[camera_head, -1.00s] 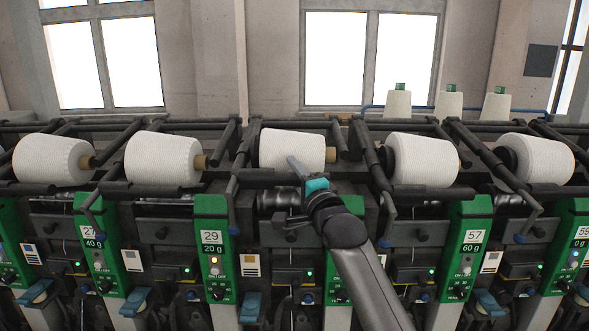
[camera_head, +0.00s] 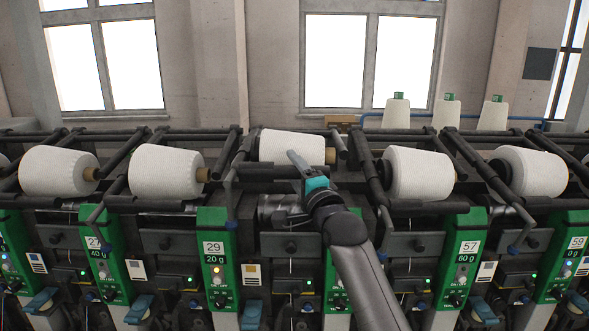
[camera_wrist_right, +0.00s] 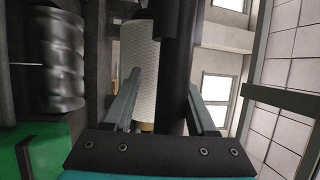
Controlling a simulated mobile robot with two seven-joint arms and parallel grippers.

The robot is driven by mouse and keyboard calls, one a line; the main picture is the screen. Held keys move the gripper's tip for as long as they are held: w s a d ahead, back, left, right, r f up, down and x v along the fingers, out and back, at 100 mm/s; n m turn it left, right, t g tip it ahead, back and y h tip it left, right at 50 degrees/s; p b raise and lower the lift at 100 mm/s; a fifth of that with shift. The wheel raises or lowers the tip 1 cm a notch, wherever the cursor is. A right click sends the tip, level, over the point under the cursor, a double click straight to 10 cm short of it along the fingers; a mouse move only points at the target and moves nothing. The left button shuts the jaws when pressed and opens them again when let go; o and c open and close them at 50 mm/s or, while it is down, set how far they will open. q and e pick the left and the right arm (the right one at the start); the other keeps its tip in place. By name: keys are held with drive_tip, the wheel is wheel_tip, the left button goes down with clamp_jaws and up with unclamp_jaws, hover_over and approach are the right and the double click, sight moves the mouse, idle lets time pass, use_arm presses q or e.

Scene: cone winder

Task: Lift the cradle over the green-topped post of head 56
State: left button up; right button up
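The green-topped post of head 56 (camera_head: 334,288) stands between the posts marked 29 and 57, mostly hidden behind my right arm; its number cannot be read. Above it, the cradle's dark front bar (camera_head: 262,173) runs in front of a white yarn package (camera_head: 290,146). This bar and package sit higher than the neighbouring ones. My right gripper (camera_head: 300,162) is at the bar's right end. In the right wrist view a thick dark bar (camera_wrist_right: 179,60) passes between my two spread fingers (camera_wrist_right: 163,90), with a gap at the left finger. My left gripper is out of view.
Neighbouring packages stand left (camera_head: 166,171) and right (camera_head: 419,173), with dark cradle arms close by. The grooved drum (camera_wrist_right: 62,60) shows at left in the wrist view. White cones (camera_head: 397,110) stand along the back. A wall with windows lies behind.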

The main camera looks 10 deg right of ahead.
drive_tip(key=shift+o, duration=0.3)
drive_tip(key=shift+s+f, duration=0.1)
drive_tip(key=shift+s+d+f, duration=0.1)
drive_tip(key=shift+s+f, duration=0.05)
drive_tip(key=shift+s, duration=0.35)
drive_tip(key=b+v, duration=0.2)
drive_tip(key=v, duration=1.2)
idle(0.5)
